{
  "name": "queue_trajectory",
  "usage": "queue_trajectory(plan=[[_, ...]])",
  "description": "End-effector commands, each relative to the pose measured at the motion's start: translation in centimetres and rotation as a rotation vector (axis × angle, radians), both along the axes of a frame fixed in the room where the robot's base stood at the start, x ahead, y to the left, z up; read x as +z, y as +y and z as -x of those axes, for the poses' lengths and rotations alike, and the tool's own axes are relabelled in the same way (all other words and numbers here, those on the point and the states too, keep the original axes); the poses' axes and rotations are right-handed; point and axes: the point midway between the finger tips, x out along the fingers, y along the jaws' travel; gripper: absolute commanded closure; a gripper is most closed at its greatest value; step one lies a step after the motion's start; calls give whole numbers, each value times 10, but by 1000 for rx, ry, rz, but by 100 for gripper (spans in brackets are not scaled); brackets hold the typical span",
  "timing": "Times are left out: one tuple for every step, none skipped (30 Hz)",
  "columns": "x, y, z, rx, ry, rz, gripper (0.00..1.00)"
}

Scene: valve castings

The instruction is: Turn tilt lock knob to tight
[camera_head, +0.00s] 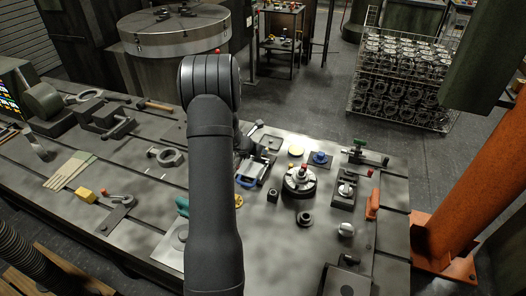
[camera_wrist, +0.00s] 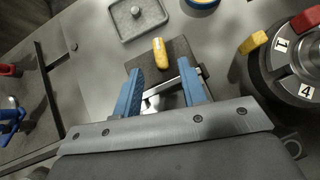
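No part is labelled as the tilt lock knob, so I cannot tell for certain which it is. In the wrist view a yellow rounded handle (camera_wrist: 160,52) stands at a dark block (camera_wrist: 178,52), just beyond my gripper's fingertips. My gripper (camera_wrist: 160,80) has two blue fingers spread apart, with a silver bar and part of the dark block showing between them. Nothing is seen clasped. In the head view my gripper (camera_head: 249,181) is low over the table, partly hidden by my arm. The yellow handle cannot be made out there.
A round fixture with numbered faces (camera_head: 299,182) stands right of my gripper; its red and yellow blocks also show in the wrist view (camera_wrist: 283,62). A blue knob (camera_head: 320,157) and a yellow disc (camera_head: 296,151) lie behind it. A shallow grey tray (camera_wrist: 127,32) lies beyond the handle.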

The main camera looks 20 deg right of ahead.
Motion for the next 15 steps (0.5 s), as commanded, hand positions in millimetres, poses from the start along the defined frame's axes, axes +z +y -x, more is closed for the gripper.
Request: queue_trajectory(plan=[[-8,-6,-3,-1,2,-1,62],[-11,-9,-5,-1,1,-1,62],[-16,-13,-7,-1,1,-2,62],[-19,-16,-9,-1,1,-1,62],[-22,-18,-11,-1,1,-1,62],[-25,-21,-13,-1,1,0,62],[-27,-23,-14,-1,1,0,62],[-29,-25,-15,-1,0,0,62],[-32,-27,-17,-1,1,0,62],[-33,-28,-18,-1,1,0,62],[-35,-29,-18,-1,1,0,62],[-36,-30,-19,0,0,0,62],[-37,-31,-20,0,0,0,62],[-37,-32,-20,0,0,0,62],[-38,-32,-20,0,0,0,62]])
